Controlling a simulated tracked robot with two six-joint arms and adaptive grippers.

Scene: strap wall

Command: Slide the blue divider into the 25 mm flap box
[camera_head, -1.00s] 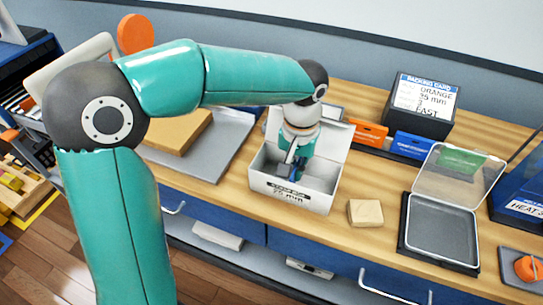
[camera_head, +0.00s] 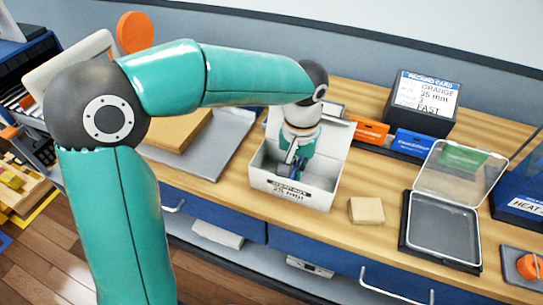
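The white flap box (camera_head: 270,187) stands on the wooden bench with its lid raised at the back and "25 mm" on its front label. My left gripper (camera_head: 290,168) reaches down inside the box, coming from above. A small dark blue piece (camera_head: 285,171), apparently the divider, shows at the fingertips inside the box. It is too small and too covered by the gripper to tell whether the fingers hold it or whether it touches the box floor. My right gripper is not in view.
A wooden block (camera_head: 366,211) lies right of the box, beside a dark tray with a clear raised lid (camera_head: 443,228). Orange (camera_head: 371,131) and blue (camera_head: 411,143) cartons and a packing card (camera_head: 426,93) stand behind. A grey sheet (camera_head: 213,150) lies left.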

